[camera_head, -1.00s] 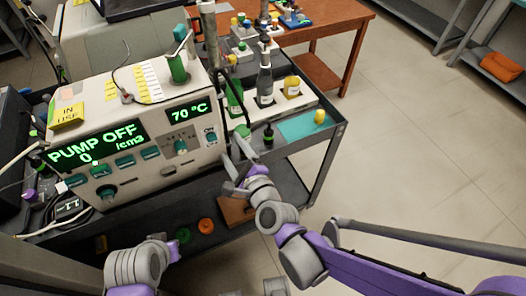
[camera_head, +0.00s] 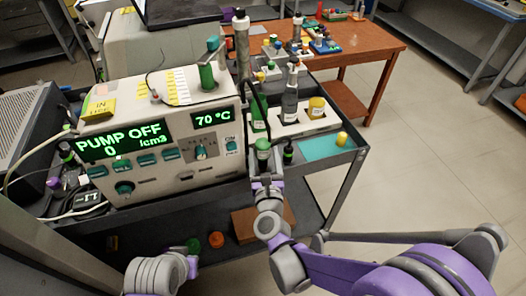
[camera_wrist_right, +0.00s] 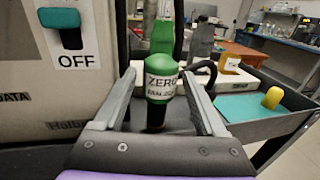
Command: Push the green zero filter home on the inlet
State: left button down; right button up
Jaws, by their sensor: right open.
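The green zero filter (camera_head: 263,150) stands at the right side of the white instrument, near the cart's front edge. In the right wrist view its white ZERO label (camera_wrist_right: 161,86) faces me between the fingers. My right gripper (camera_head: 264,172) is open, with one finger on each side of the filter; I cannot see any contact. A dark piece shows below the filter. I cannot tell the inlet from the other fittings or how the filter sits on it. Part of my left arm shows at the bottom left; its gripper is out of view.
The instrument (camera_head: 165,150) reads PUMP OFF and 70 °C. A yellow piece (camera_head: 342,139) sits on the teal mat (camera_head: 318,148) to the right.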

jog(key=w, duration=0.4)
jog(key=shift+a, duration=0.15)
grip_shut()
